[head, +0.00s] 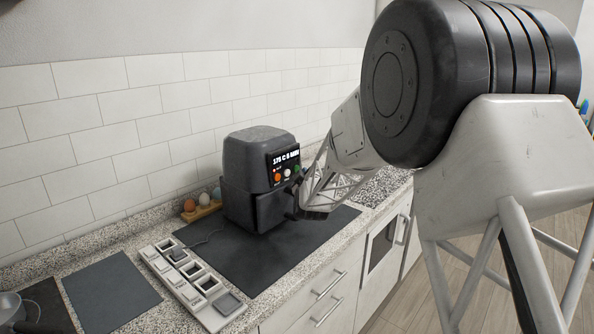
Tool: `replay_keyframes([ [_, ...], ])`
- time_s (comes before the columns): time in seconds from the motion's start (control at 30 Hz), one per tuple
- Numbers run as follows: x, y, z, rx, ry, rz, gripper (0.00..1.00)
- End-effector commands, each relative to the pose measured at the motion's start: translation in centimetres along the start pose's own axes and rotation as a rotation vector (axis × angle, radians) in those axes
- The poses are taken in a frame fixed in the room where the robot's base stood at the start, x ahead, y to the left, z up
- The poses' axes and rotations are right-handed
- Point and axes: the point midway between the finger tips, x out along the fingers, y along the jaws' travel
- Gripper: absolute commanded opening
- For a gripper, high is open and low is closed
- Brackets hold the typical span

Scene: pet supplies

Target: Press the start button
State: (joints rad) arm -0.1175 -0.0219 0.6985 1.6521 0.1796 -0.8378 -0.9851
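A dark grey air fryer (246,165) stands upright on a black mat on the counter. Its front panel has a lit display (285,158) that appears to read "175 C 0 MIN". Below the display are an orange button (278,177), a white button (287,173) and a green button (297,168). Any label saying which one is start is too small to read. My gripper (302,207) is low in front of the fryer's drawer, below and to the right of the buttons. Its fingers are small and dark here, and I cannot tell whether they touch the fryer.
A black mat (225,262) lies under the fryer. A pale tray (205,314) with several square compartments lies at the front left. A dark slate (108,291) and a metal bowl (10,306) are far left.

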Motion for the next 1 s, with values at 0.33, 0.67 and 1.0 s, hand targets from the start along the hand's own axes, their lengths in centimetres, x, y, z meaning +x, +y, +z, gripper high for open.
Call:
replay_keyframes([
  [0.33,0.02,-0.02,-0.01,0.0,0.0,0.0,0.0],
  [0.67,0.53,-0.35,-0.37,0.0,0.001,0.0,0.0],
  [1.0,0.59,-0.54,-0.4,0.0,0.0,-0.002,0.0],
])
